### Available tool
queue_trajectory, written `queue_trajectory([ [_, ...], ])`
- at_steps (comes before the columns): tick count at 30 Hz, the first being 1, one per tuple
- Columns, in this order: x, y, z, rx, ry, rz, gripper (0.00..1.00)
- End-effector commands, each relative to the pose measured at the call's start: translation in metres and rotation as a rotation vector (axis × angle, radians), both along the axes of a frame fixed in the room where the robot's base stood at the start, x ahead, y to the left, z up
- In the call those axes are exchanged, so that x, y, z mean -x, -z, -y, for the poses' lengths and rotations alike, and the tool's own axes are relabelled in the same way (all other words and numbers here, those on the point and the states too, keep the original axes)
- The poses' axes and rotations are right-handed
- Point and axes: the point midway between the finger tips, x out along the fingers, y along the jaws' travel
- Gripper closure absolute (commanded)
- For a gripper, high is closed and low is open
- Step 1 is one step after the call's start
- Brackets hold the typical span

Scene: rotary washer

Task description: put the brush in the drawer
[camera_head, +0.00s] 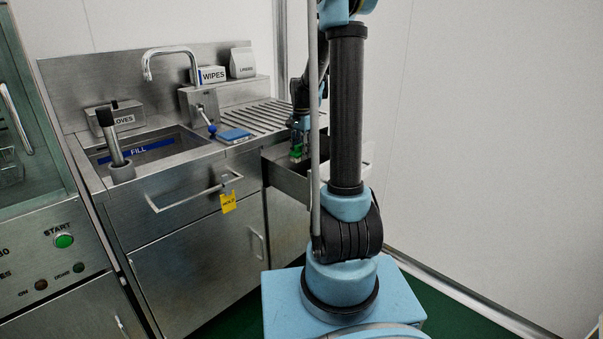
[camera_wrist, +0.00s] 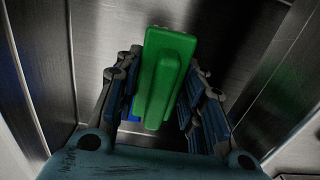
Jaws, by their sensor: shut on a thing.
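The green brush (camera_wrist: 165,75) sits between the two fingers of my gripper (camera_wrist: 160,112) in the wrist view, and the fingers are shut on it. The brush also shows small in the head view (camera_head: 296,150), with my gripper above it. The drawer (camera_head: 285,181) is pulled out at the right end of the steel counter. The brush is over or inside the drawer opening. Steel walls surround it in the wrist view (camera_wrist: 100,40). I cannot tell whether the brush touches the drawer's floor. My arm hides the right part of the drawer in the head view.
The sink (camera_head: 150,150) and a ribbed drainboard (camera_head: 262,118) are left of and behind the drawer. A blue pad (camera_head: 234,135) lies on the counter. A yellow tag (camera_head: 228,203) hangs from the handle on the counter's front. A white wall stands at the right.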

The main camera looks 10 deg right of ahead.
Motion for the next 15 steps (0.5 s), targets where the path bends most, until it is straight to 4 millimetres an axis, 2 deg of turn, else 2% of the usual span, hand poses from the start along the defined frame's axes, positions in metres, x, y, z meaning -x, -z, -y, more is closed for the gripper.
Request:
queue_trajectory([
  [1,-0.001,0.011,0.000,0.000,0.000,0.000,0.88],
  [6,0.000,0.039,0.000,0.000,0.000,0.000,0.88],
  [15,0.000,0.058,0.000,0.000,0.000,0.000,0.88],
])
